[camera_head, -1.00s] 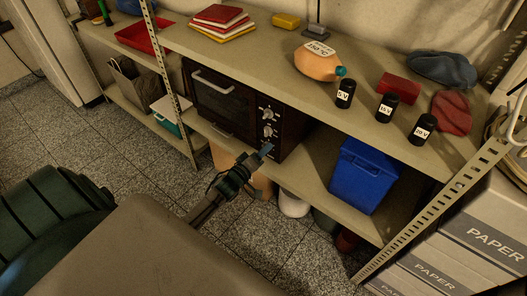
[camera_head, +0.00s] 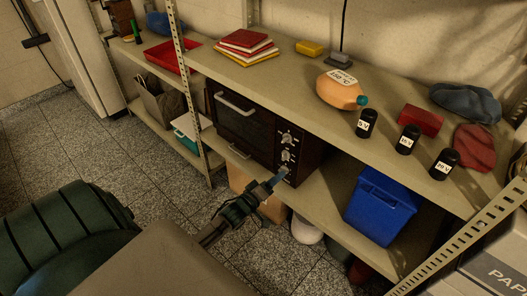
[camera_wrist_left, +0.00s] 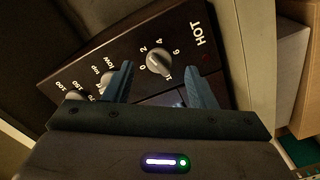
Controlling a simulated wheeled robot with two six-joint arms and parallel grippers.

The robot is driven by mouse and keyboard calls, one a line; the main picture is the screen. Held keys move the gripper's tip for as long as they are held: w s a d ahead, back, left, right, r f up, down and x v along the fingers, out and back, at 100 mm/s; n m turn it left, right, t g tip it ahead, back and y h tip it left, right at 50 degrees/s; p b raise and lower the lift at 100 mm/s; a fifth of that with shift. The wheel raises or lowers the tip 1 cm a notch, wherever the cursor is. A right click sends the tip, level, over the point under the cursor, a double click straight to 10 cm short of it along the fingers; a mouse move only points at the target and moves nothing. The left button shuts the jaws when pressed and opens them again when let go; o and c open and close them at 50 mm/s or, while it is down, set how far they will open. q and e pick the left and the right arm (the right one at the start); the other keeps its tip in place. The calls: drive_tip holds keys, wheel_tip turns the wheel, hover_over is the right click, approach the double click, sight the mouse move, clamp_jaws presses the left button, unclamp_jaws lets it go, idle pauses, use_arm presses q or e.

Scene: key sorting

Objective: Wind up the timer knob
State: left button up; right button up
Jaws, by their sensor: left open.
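The dark oven (camera_head: 242,125) stands on the middle shelf, with a column of light knobs on its front panel. In the left wrist view, the timer knob (camera_wrist_left: 159,63) has the marks 0, 2, 4 and 6 around it, near the word HOT. My left gripper (camera_head: 277,180) is at the lower end of this panel in the head view and hides part of it. In the left wrist view, its two blue fingers (camera_wrist_left: 159,78) are apart, one on each side of the timer knob. I cannot tell whether they touch it. My right gripper is not in view.
Two other knobs (camera_wrist_left: 107,79) (camera_wrist_left: 73,96) sit left of the timer knob. A blue bin (camera_head: 382,207) stands right of the oven. A shelf post (camera_head: 190,100) rises left of it. Black labelled canisters (camera_head: 407,140) stand on the shelf above.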

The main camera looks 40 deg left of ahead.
use_arm(q)
drive_tip(key=s+p, duration=0.1)
drive_tip(key=s, duration=0.7)
drive_tip(key=shift+a, duration=0.3)
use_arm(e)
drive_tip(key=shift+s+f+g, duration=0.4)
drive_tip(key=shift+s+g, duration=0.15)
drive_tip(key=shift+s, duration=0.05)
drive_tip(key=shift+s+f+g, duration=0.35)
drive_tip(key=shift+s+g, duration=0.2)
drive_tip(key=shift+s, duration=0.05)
use_arm(q)
drive_tip(key=shift+o, duration=0.2)
